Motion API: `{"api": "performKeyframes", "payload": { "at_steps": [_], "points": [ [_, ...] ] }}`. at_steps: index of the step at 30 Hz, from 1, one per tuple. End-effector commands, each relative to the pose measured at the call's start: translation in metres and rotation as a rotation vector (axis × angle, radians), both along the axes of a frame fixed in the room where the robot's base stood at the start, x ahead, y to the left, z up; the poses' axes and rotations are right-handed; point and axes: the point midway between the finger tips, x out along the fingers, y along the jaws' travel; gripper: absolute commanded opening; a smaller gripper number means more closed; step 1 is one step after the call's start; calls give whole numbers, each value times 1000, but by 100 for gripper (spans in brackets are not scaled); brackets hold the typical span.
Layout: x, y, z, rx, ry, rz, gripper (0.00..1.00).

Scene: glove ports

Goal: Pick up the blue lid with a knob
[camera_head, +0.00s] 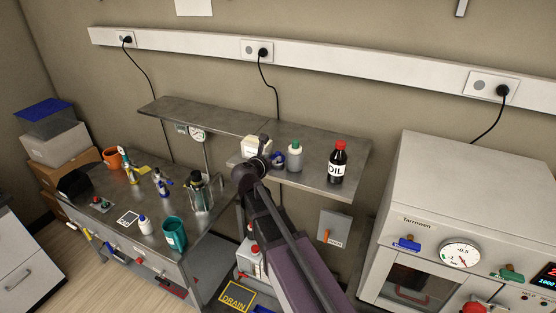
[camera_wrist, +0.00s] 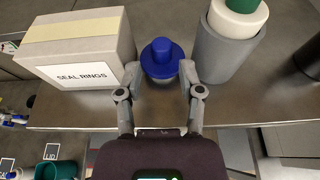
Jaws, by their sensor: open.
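The blue lid with a knob (camera_wrist: 162,58) shows in the wrist view on top of a small grey container on the metal shelf.
The seal rings box (camera_wrist: 82,48) stands close left of the lid. A grey bottle with a green cap (camera_wrist: 228,38) stands close right. An oil bottle (camera_head: 338,163) is farther right on the shelf (camera_head: 310,182). A cluttered bench (camera_head: 110,215) lies lower left.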

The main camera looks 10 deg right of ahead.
Motion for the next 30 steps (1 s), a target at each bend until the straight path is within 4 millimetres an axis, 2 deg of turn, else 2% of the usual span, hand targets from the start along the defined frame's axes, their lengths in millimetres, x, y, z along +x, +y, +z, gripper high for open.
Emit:
{"api": "performKeyframes", "payload": {
  "at_steps": [15, 30],
  "points": [
    [38, -29, -13, 0, 0, 0, 49],
    [38, -30, -13, 0, 0, 0, 49]
  ]
}}
